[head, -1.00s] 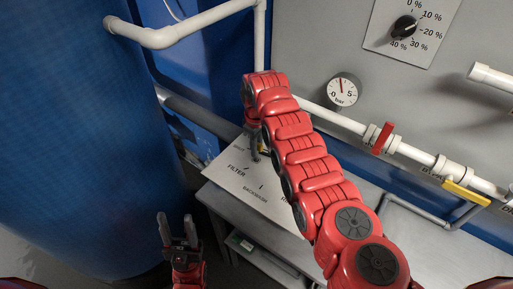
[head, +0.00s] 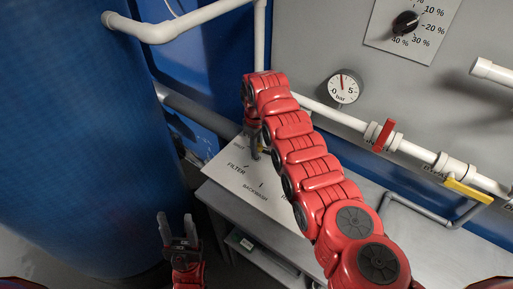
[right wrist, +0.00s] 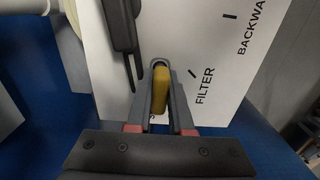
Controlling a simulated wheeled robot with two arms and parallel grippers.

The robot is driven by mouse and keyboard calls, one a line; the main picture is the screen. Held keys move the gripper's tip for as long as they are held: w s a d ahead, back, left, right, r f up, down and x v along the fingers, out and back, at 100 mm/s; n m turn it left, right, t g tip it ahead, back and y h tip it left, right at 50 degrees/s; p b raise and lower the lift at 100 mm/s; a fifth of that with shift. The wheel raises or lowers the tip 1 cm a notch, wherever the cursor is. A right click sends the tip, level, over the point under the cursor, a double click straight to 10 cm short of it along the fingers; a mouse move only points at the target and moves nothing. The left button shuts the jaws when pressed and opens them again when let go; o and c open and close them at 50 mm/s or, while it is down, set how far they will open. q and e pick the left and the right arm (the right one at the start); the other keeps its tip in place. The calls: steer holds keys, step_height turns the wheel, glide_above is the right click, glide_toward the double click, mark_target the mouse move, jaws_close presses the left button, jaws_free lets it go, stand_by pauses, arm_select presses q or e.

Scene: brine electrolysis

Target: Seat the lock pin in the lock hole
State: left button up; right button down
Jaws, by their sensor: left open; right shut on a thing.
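My right gripper (right wrist: 160,72) is shut on a yellow piece, seemingly the lock pin (right wrist: 160,92), in the right wrist view. The piece stands between its dark fingers, in front of the white valve plate (right wrist: 190,40) and close to its FILTER mark. In the head view my right gripper (head: 254,146) is at the plate, partly behind my red arm, with only a trace of yellow showing. I cannot make out the lock hole or whether the pin touches the plate. My left gripper (head: 178,226) is open and empty, low in the head view.
A dark lever handle (right wrist: 121,28) lies over the plate beside my right gripper. A large blue tank (head: 70,130) fills the left. White pipes with a red valve handle (head: 384,135), a yellow handle (head: 467,193) and a gauge (head: 343,88) run along the right. A grey bench (head: 230,200) stands below.

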stand_by(0.4)
steer(key=shift+f+b, duration=0.2)
steer(key=shift+b, duration=0.15)
steer(key=shift+f, duration=0.25)
steer(key=shift+b, duration=0.45)
stand_by(0.3)
steer(key=c, duration=0.7)
jaws_free()
steer(key=shift+c, duration=0.2)
steer(key=shift+r, duration=0.1)
steer(key=shift+w+r, duration=0.1)
